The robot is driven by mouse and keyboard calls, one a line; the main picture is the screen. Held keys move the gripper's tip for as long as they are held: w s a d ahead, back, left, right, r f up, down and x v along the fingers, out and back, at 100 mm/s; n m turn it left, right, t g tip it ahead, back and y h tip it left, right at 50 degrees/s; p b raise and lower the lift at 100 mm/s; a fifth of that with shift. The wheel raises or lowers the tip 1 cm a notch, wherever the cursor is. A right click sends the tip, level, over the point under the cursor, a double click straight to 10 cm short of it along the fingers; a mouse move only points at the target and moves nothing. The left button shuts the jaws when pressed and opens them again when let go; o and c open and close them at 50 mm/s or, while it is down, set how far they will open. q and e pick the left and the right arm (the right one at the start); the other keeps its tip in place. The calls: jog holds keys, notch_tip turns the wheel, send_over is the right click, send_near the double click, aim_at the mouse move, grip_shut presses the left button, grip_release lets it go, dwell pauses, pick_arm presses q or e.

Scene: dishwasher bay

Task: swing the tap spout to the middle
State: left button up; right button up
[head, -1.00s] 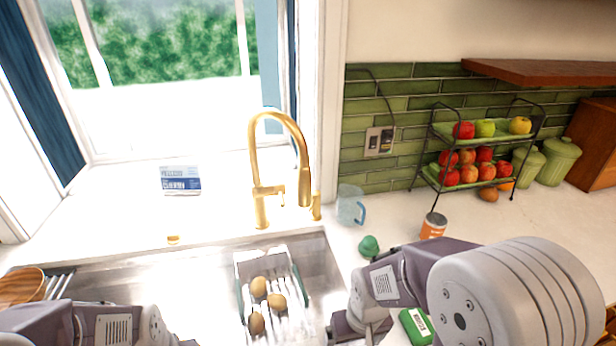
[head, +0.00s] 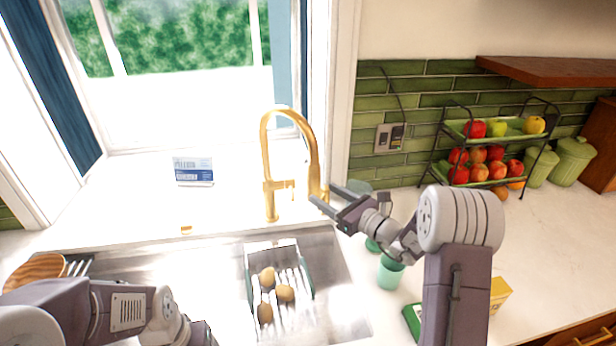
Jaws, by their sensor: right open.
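The gold tap (head: 268,160) stands behind the sink, with its tall spout arching to the right. The spout's hanging end (head: 314,178) is on the right of the tap's upright. My right gripper (head: 325,194) is open, with its fingertips right beside the lower end of the spout. I cannot tell whether they touch it. Nothing shows held between the fingers. My left arm comes in at the lower left, and its fingers are out of the picture.
The sink (head: 215,262) holds a rack (head: 249,262) with several brown, potato-like items. A green cup (head: 390,272) stands on the counter below my right arm. A two-tier fruit stand (head: 437,150) and green canisters (head: 572,162) are at the right. A small card (head: 193,172) is left of the tap.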

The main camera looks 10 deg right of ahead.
aim_at(309, 179)
pick_arm(q)
jog(key=shift+w, duration=0.1)
pick_arm(e)
jog(key=shift+w+d+r, duration=0.2)
jog(key=shift+w+d, duration=0.1)
jog(key=shift+d, duration=0.1)
pick_arm(q)
jog(key=shift+a, duration=0.15)
pick_arm(e)
jog(key=shift+w+a, duration=0.1)
jog(key=shift+w, duration=0.05)
jog(key=p+x, duration=0.3)
jog(key=x, duration=0.5)
jog(key=shift+w+r, duration=0.1)
jog(key=shift+w, duration=0.1)
pick_arm(q)
notch_tip(309, 179, up, 3)
jog(key=shift+r, duration=0.1)
pick_arm(e)
jog(key=shift+w+a, duration=0.25)
grip_shut()
